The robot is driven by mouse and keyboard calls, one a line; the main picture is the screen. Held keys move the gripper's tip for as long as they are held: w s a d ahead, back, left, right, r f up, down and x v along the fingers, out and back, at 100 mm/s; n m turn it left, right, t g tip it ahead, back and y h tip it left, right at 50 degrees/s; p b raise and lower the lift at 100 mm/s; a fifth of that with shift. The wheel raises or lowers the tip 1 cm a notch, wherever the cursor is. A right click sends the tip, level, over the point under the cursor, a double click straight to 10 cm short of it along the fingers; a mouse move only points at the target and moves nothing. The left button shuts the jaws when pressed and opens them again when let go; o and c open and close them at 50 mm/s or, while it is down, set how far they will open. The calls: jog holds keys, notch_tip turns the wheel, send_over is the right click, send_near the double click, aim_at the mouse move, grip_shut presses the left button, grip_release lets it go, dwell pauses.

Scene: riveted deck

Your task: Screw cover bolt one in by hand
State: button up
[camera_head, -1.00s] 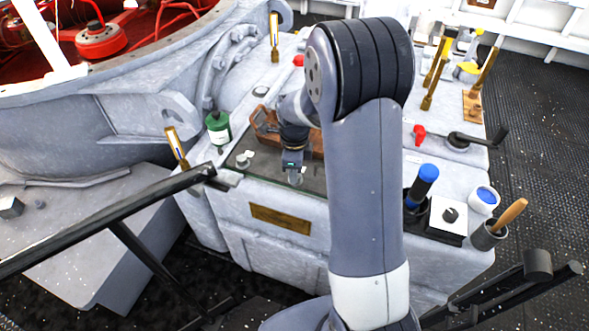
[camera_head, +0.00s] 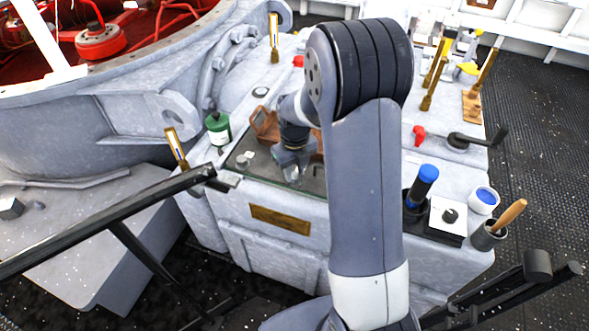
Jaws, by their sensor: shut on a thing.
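My gripper (camera_head: 293,174) points down just above the dark cover plate (camera_head: 262,178), near its front edge. Its fingers are closed around a small metal piece, seemingly a cover bolt; the piece is mostly hidden, and I cannot tell how deep it sits. Small grey bolt-like pieces (camera_head: 243,161) are at the left end of the plate. A brown wooden tray (camera_head: 266,124) stands behind my gripper, partly hidden by my wrist.
A black rail (camera_head: 110,220) crosses the left front. On the right are a red piece (camera_head: 419,134), a black crank handle (camera_head: 470,141), a blue-topped tool (camera_head: 424,178) and a cup with a wooden handle (camera_head: 490,236).

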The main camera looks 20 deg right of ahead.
aim_at(295, 175)
jog(key=shift+w+r+m, duration=0.15)
jog(key=shift+r+m, duration=0.05)
jog(key=shift+m, duration=0.4)
jog(key=o, duration=1)
jog(key=shift+f, duration=0.15)
jog(key=shift+c, duration=0.2)
notch_tip(295, 175, up, 11)
jog(key=shift+p, duration=0.3)
